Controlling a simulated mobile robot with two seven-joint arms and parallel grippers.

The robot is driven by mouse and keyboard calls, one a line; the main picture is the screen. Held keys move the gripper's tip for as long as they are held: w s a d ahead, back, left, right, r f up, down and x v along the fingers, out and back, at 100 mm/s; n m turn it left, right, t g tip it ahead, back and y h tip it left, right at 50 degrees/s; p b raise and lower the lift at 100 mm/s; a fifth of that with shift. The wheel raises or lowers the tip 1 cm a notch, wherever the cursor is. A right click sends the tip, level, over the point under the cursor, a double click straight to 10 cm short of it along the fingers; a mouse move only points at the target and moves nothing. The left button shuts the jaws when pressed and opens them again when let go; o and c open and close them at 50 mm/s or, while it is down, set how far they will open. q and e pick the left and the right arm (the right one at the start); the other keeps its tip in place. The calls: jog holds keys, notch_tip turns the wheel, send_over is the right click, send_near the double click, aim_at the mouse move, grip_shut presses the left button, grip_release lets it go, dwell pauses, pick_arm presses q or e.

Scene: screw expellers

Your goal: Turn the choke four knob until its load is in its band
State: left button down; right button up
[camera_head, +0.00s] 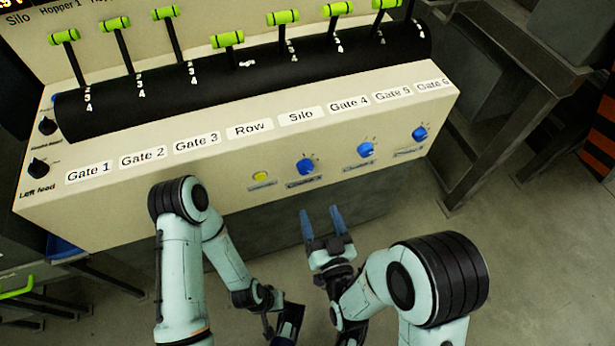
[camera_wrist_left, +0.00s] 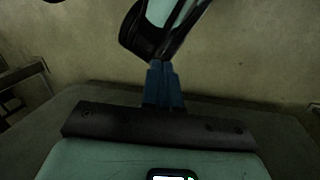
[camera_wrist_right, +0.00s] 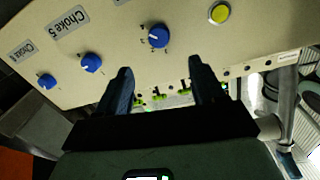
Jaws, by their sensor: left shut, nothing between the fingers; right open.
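The front panel carries three blue knobs. The leftmost in the head view (camera_head: 306,167), beside the yellow button, appears to be choke four; its label is not legible. It also shows in the right wrist view (camera_wrist_right: 158,36), with its white pointer and tick marks. The neighbouring knob (camera_wrist_right: 91,62) is labelled Choke 5. My right gripper (camera_head: 321,213) is open and empty, below and apart from the choke four knob, its fingers pointing up at the panel. My left gripper (camera_wrist_left: 162,68) is shut and empty, low in front of the panel. No load reading for choke four is readable.
The yellow button (camera_head: 261,176) sits left of the choke four knob. The third blue knob (camera_head: 420,134) is at the panel's right. Green-handled levers (camera_head: 228,39) rise from the black drum (camera_head: 250,80) above. A dark metal table (camera_head: 510,90) stands at right.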

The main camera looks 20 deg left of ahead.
aim_at(306, 171)
jog(key=b+x, duration=0.6)
jog(key=x, duration=0.6)
jog(key=shift+w+f, duration=0.15)
jog(key=shift+w, duration=0.05)
pick_arm(q)
jog(key=w+a+f+t+y, duration=0.1)
jog(key=w+a+f, duration=0.3)
jog(key=f, duration=0.4)
jog(key=shift+w+f+n+t, duration=0.3)
jog(key=shift+w+f+n, duration=0.1)
jog(key=shift+w, duration=0.25)
jog(key=shift+a, duration=0.1)
pick_arm(e)
jog(key=c, duration=1.1)
jog(key=shift+o, duration=0.2)
